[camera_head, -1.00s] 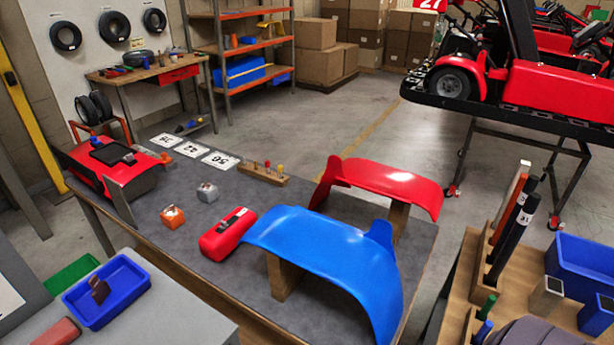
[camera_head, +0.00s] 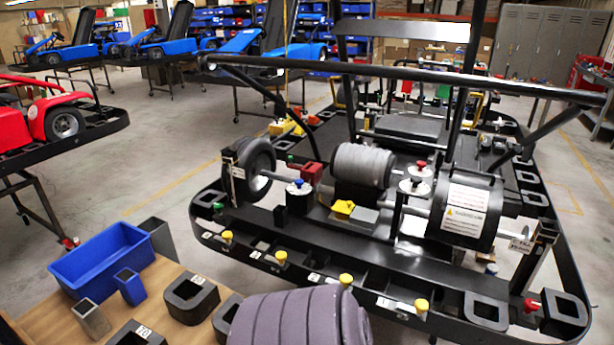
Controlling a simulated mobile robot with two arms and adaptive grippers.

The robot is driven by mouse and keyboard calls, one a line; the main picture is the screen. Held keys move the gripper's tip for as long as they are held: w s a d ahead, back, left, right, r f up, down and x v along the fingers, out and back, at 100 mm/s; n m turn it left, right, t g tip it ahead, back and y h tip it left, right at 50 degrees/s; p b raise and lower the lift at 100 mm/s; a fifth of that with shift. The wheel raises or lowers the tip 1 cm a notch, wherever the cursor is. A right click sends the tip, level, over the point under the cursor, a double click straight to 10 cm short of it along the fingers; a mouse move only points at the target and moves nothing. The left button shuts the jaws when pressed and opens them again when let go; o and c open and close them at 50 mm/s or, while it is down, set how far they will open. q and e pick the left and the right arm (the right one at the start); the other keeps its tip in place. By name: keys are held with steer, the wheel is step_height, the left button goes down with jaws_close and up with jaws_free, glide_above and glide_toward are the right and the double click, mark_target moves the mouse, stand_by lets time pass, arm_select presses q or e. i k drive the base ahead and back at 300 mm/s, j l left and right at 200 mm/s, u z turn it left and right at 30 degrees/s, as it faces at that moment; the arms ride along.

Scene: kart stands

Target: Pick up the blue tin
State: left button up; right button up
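A small blue open-topped tin (camera_head: 132,291) stands upright on the wooden bench top (camera_head: 170,275) at the lower left. It is just in front of a larger blue bin (camera_head: 92,262), close to its right front corner. A similar grey tin (camera_head: 92,319) stands nearer to me and to the left of the blue tin. Neither of my grippers is in view.
Black holders (camera_head: 192,298) and a large grey ribbed roll (camera_head: 300,318) stand right of the tin. A black kart chassis (camera_head: 450,265) fills the right. Open floor (camera_head: 155,190) lies behind the bench.

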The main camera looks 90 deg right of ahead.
mark_target(492, 270)
steer(key=z, duration=4.15)
steer(key=i+l+z, duration=0.25)
steer(key=l+z, duration=0.15)
steer(key=i+l+z, duration=0.55)
steer(key=i+z, duration=0.2)
steer(key=i+l+z, duration=0.1)
steer(key=i+z, duration=0.3)
steer(key=i+u, duration=0.2)
steer(key=i, duration=0.25)
steer(key=i+l+u, duration=0.15)
steer(key=i, duration=0.3)
steer(key=i+j+u, duration=0.15)
steer(key=i+u, duration=0.75)
steer(key=i+l+u, duration=0.15)
steer(key=i+u, duration=0.25)
steer(key=k, duration=0.1)
